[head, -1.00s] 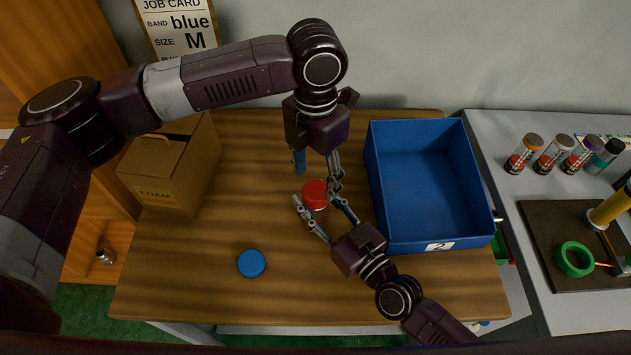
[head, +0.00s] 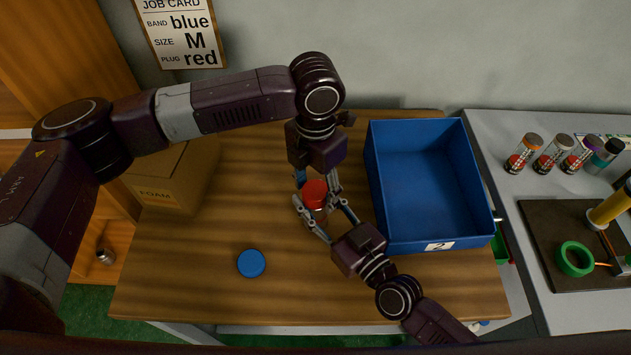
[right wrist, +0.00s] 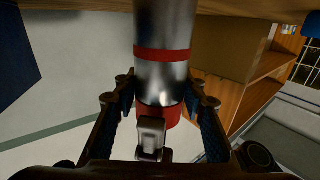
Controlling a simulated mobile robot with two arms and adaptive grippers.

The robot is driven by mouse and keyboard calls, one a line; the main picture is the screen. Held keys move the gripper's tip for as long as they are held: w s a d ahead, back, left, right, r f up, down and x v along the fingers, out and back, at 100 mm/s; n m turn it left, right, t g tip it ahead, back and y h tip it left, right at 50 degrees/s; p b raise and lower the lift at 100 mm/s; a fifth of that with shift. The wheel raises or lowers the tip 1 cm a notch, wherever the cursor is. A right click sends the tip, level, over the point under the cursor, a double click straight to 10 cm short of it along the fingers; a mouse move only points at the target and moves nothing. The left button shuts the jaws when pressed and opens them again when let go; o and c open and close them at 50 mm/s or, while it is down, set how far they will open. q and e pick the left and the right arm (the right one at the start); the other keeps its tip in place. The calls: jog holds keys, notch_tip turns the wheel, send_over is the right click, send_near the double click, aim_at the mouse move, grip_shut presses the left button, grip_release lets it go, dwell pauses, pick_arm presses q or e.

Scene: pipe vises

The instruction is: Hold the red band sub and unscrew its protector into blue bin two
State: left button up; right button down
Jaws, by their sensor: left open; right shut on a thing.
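The red band sub (right wrist: 165,72) is a shiny metal cylinder with a red ring, seen close in the right wrist view. It stands on the table with its red protector (head: 314,192) on top; the protector also shows in the right wrist view (right wrist: 160,114). My right gripper (head: 316,214) is shut on the sub's body below the protector. My left gripper (head: 316,180) points down from above, open, its fingers on either side of the protector; contact cannot be told. Blue bin two (head: 408,247), labelled 2, stands to the right, and its floor looks empty.
A blue cap (head: 251,263) lies on the wooden table at front left. A foam box (head: 170,178) stands at the left behind my left arm. A grey bench (head: 515,300) at the right carries several small cylinders and a dark mat with a green ring (head: 574,259).

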pick_arm(q)
jog(key=c, duration=1.2)
jog(key=o, duration=1.2)
jog(key=shift+o, duration=0.2)
jog(key=shift+r, duration=2.3)
pick_arm(e)
jog(key=c, duration=1.1)
grip_release()
jog(key=shift+c, duration=0.2)
